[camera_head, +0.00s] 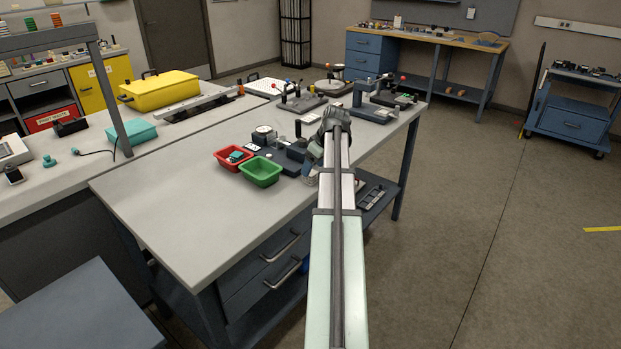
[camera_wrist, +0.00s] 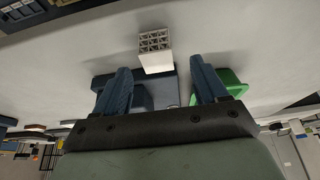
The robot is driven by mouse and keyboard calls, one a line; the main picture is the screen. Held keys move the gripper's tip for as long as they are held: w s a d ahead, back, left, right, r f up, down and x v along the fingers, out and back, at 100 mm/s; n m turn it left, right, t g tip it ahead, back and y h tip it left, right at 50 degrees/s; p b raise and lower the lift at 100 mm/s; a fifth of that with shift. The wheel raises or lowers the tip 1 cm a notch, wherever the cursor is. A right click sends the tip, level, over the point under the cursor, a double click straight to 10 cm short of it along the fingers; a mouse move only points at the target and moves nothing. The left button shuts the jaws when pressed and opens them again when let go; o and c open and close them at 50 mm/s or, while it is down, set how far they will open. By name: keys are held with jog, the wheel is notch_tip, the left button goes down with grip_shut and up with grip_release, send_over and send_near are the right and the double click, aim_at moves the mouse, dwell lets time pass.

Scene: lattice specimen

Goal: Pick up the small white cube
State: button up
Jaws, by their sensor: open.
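The small white cube (camera_wrist: 156,60) shows in the wrist view, with a lattice of square openings on one face. It stands near a blue-grey fixture plate (camera_wrist: 165,92), and I cannot tell whether it touches it. My gripper (camera_wrist: 161,68) is open, its two blue fingers apart with nothing held between them. The cube appears centred between the fingertips and just past them, with a gap on either side. In the head view my gripper (camera_head: 313,160) is low over the bench, partly hidden by my arm, and I cannot clearly make out the cube there.
A green bin (camera_head: 260,181) is just left of my gripper, with a red bin (camera_head: 220,158) beyond it. Dark fixtures (camera_head: 290,152) crowd close by. The grey bench (camera_head: 170,210) is clear at its near left.

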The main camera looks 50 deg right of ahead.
jog(key=x, duration=0.5)
jog(key=shift+d, duration=0.15)
jog(key=c, duration=1)
